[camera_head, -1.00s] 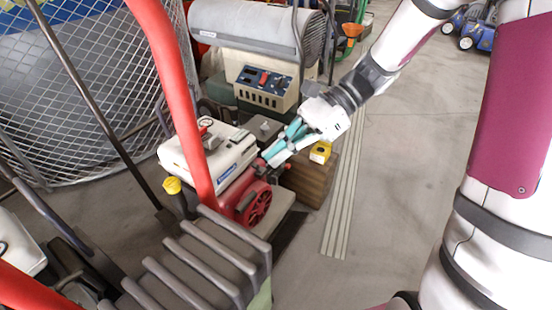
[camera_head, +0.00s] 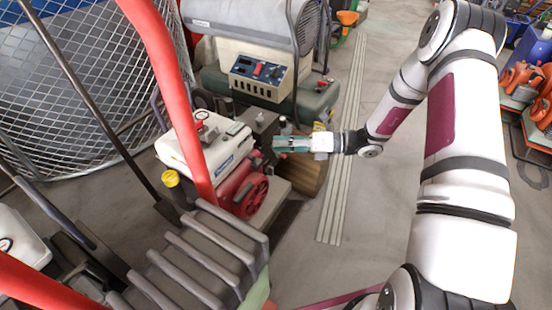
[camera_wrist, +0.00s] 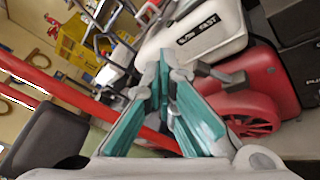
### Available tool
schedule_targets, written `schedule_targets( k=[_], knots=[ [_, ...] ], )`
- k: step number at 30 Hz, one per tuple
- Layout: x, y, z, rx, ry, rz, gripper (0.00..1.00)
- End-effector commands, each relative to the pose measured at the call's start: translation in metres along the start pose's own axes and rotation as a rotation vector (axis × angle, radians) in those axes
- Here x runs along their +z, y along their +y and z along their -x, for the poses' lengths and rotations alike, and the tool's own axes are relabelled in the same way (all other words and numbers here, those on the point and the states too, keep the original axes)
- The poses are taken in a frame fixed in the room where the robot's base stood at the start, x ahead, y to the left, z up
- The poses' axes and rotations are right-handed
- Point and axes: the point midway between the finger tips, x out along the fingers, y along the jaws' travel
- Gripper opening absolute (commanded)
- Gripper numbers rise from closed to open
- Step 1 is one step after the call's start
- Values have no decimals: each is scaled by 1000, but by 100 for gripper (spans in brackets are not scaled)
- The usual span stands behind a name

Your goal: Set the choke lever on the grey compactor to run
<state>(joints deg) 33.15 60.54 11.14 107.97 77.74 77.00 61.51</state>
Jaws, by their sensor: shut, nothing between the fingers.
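A small engine machine with a white tank (camera_head: 205,148), a red recoil cover (camera_head: 248,196) and a grey deck stands at centre left in the head view. I cannot tell if it is the grey compactor. My gripper (camera_head: 277,145) has teal fingers and sits just right of the engine, shut and empty, pointing left. In the wrist view, my gripper (camera_wrist: 163,75) is in front of the white tank (camera_wrist: 205,32) and beside the red cover (camera_wrist: 240,115). A dark grey lever-like part (camera_wrist: 220,74) shows right of the fingertips. I cannot tell if it is the choke lever, or its setting.
A red tubular handle (camera_head: 170,85) rises in front of the engine machine. Grey bars (camera_head: 205,245) lie nearer. A wooden block (camera_head: 308,178) stands beneath my gripper. A grey cylinder machine with a control panel (camera_head: 262,70) stands behind.

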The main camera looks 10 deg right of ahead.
Motion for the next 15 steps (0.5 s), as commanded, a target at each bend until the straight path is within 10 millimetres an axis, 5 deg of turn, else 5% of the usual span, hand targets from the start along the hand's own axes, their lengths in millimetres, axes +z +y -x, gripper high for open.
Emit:
schedule_targets(
  k=[15],
  knots=[
    [-47,-115,26,-91,-387,-501,0]
  ],
)
